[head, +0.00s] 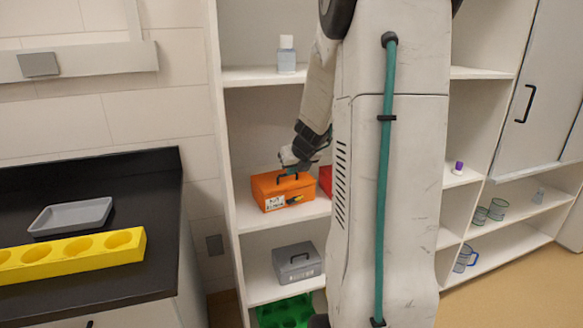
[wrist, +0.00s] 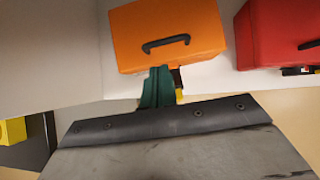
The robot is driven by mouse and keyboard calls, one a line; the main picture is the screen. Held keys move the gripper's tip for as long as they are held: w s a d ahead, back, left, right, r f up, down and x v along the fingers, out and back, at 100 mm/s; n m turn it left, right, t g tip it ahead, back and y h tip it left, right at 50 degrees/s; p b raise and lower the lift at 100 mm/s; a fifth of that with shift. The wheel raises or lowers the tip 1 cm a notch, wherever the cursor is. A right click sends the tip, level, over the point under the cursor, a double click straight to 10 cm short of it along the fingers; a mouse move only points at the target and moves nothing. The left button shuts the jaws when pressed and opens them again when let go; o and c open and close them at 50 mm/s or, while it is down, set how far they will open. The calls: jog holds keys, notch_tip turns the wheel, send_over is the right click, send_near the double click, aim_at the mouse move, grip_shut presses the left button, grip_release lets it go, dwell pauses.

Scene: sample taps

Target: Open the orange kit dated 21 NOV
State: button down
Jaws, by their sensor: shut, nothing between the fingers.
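The orange kit (head: 266,189) sits on a middle shelf with its lid down. A white label (head: 274,203) is on its front, with writing too small to read, beside a black and yellow piece (head: 295,200). My gripper (head: 298,163) is over the kit in the head view. In the wrist view, the orange kit (wrist: 150,25) fills the top middle, its black handle (wrist: 166,43) in clear sight. My shut, empty green fingers (wrist: 160,80) overlap the kit's near edge, partly hiding a black and yellow piece (wrist: 178,88). I cannot tell whether they touch.
A red kit (wrist: 275,30) stands close to the right of the orange one; my body mostly hides it in the head view. A grey kit (head: 297,264) is on the shelf below. A black counter (head: 150,180) with a yellow rack (head: 75,258) is at left.

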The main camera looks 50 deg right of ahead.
aim_at(284, 183)
jog(key=x, duration=0.6)
jog(key=shift+a, duration=0.1)
